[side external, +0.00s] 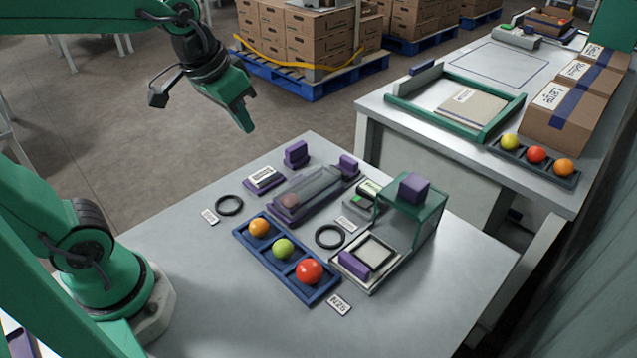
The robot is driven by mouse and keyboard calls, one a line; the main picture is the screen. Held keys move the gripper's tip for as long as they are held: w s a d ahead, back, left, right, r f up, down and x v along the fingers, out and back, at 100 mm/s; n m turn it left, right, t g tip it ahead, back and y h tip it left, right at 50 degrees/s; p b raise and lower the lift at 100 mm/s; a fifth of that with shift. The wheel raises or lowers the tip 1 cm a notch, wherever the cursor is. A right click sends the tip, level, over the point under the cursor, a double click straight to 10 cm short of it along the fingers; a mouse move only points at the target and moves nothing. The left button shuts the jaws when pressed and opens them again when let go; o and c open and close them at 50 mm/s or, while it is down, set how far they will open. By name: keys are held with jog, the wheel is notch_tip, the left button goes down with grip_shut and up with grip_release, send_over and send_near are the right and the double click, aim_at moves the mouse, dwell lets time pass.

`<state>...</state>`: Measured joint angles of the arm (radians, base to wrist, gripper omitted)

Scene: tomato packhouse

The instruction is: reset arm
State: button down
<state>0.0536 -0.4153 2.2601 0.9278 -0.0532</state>
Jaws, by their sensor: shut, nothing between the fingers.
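My gripper (246,117) is at the end of my green arm, raised in the air at the upper left of the side external view. Its fingers are together with nothing between them. It hangs apart from everything on the grey table (205,305), over the far left side with the floor behind it. My arm's base stands at the table's left edge.
A blue tray (270,262) holds an orange, a green and a red tomato. Beside it are a clear-covered purple device (308,190), black rings (229,205) and a green-framed station (415,215). A second table (480,155) carries boxes (572,110). The near left tabletop is clear.

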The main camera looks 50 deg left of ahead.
jog(key=s+a+f+t, duration=0.1)
jog(key=s, duration=0.6)
jog(key=shift+s+a, duration=0.15)
jog(key=shift+a, duration=0.15)
